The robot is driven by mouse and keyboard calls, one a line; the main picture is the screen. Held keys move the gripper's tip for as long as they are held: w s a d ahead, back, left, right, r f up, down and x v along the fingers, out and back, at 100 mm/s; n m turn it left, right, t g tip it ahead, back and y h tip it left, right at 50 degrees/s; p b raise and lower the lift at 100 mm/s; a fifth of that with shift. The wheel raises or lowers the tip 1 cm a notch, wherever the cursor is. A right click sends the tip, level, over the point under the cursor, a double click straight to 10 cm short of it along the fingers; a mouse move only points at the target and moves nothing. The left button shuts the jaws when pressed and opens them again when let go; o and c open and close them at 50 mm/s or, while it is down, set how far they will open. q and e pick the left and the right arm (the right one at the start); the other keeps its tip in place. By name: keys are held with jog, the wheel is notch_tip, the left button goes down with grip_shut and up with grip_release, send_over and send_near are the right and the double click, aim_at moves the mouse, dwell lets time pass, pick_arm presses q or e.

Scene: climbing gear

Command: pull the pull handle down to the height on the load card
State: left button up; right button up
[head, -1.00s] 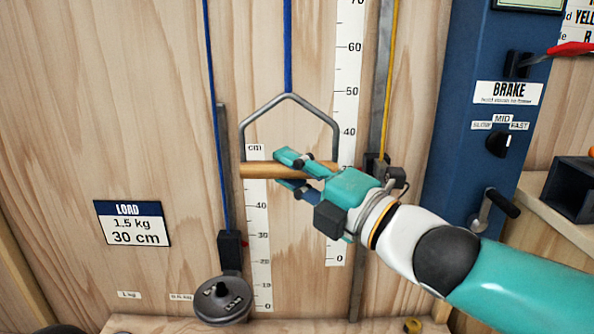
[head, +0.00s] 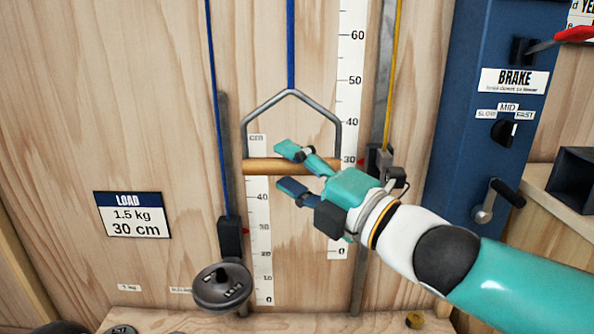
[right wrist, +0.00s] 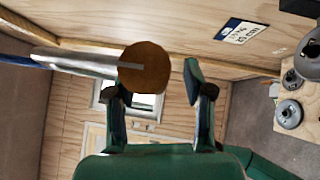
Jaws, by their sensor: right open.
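The pull handle is a grey metal frame with a wooden bar (head: 262,167), hanging from a blue rope. The bar is about level with the 30 mark on the right-hand scale (head: 340,215), where a small red pointer shows. The load card (head: 132,215) reads 1.5 kg, 30 cm. The right wrist view shows the bar end-on (right wrist: 145,67) near the left fingertip. My left gripper is not in view.
A grey disc weight (head: 222,287) hangs below a dark block on the left rope, beside a second scale. A blue brake column (head: 470,140) with a knob and crank stands at the right. Other discs lie on the bottom shelf. The wall around the card is clear.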

jog(key=shift+d, duration=0.1)
jog(key=v, duration=1.2)
jog(key=shift+f, duration=0.1)
